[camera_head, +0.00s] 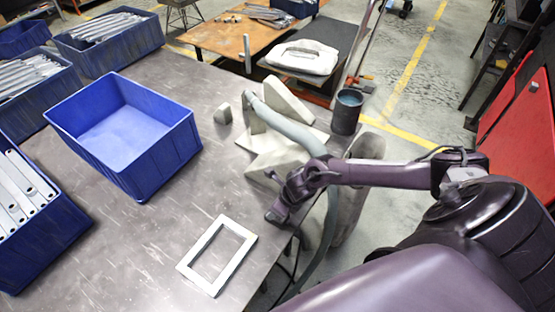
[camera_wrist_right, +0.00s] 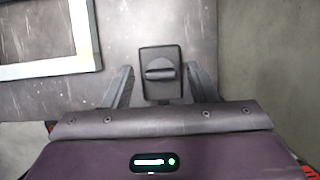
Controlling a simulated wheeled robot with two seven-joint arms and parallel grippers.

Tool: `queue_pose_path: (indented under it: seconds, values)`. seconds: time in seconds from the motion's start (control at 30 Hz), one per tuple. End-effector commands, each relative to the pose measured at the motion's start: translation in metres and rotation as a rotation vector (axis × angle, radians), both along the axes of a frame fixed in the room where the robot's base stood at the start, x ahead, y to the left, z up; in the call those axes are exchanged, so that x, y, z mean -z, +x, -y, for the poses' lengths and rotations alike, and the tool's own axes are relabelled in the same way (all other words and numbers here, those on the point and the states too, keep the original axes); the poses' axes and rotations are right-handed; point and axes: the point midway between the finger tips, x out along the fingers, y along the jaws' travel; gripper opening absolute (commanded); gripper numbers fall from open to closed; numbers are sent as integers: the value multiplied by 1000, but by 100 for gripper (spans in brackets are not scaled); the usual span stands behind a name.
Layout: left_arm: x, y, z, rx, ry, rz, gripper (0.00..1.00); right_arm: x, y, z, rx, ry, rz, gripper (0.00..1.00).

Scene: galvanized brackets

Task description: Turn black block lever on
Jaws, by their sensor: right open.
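The black block (camera_wrist_right: 160,92) is a small dark box on the grey table, with a raised lever (camera_wrist_right: 160,73) lying crosswise on its face in the right wrist view. My right gripper (camera_wrist_right: 159,69) is open, with one finger on each side of the block and a visible gap on both sides. In the head view my right gripper (camera_head: 284,198) is low over the table's right edge and largely hides the block. Whether the fingertips are level with the lever is hard to tell. My left gripper is not in view.
A white rectangular frame (camera_head: 242,242) lies on the table nearby; its corner shows in the wrist view (camera_wrist_right: 87,35). An empty blue bin (camera_head: 158,163) stands to the left. A grey hose, pale wedge-shaped pieces and a dark cup (camera_head: 346,115) are behind my gripper.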

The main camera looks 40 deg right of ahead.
Motion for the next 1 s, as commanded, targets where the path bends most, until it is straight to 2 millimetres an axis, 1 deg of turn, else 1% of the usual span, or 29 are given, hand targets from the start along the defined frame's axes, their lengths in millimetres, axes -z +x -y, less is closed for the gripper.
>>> queue_pose_path:
  seconds: [0.03,0.3,0.37,0.4,0.57,0.73,0.87,1.0]
  values:
    - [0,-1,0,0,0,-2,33,0,0,0,0,0,0,53]
    - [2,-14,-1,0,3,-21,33,0,0,0,0,0,0,17]
    - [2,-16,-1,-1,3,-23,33,0,0,0,0,0,0,10]
    - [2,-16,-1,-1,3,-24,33,0,0,0,0,0,0,8]
    - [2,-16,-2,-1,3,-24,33,0,0,0,10,0,0,8]
    - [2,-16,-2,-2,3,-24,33,0,-1,-1,58,0,-1,8]
    - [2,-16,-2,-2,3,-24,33,0,-1,-1,132,0,-1,8]
    - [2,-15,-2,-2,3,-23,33,0,-1,-2,244,1,0,8]
